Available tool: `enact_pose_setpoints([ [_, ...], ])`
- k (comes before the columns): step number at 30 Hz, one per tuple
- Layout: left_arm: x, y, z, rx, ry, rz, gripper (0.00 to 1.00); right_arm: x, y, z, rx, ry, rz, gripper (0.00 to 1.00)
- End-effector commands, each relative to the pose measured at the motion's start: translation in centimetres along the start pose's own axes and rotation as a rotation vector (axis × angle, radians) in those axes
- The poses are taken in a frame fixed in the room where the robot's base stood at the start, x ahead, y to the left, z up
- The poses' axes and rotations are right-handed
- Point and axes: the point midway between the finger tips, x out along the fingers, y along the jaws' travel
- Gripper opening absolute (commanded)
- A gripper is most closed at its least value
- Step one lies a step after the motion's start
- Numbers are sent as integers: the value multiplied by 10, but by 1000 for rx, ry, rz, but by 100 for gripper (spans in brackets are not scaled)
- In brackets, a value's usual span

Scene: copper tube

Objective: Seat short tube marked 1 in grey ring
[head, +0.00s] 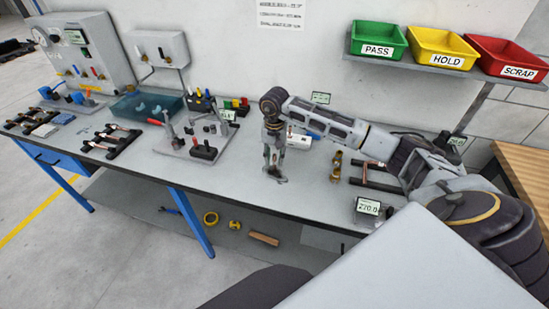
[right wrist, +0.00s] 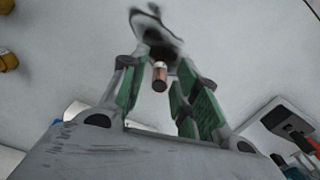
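A short copper tube (right wrist: 160,76) with a pale band shows end-on between my right gripper's fingers in the right wrist view. Its mark is not legible. Beyond it is a grey piece with a dark opening (right wrist: 150,22), probably the grey ring; I cannot tell whether the tube sits in it. My right gripper (head: 271,160) points down, low over the middle of the bench. In the right wrist view its green-padded fingers (right wrist: 163,85) stand apart, with a gap beside the tube. In the head view the tube is mostly hidden by the fingers. My left gripper is out of view.
A brass piece (head: 336,165) and a dark rack (head: 376,177) stand right of the gripper, with a small display (head: 367,207) in front. A grey plate with tools (head: 200,140) is to the left. Green (head: 378,40), yellow (head: 442,48) and red (head: 507,58) bins sit on a shelf.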

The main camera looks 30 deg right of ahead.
Motion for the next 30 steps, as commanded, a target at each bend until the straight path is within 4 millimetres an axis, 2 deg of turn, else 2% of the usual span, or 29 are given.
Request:
enact_pose_setpoints([
  [21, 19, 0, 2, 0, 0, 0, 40, -85, 0, 0, -1, 2, -1, 31],
  [30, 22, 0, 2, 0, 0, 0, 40, -108, 0, 0, 0, 0, 1, 31],
])
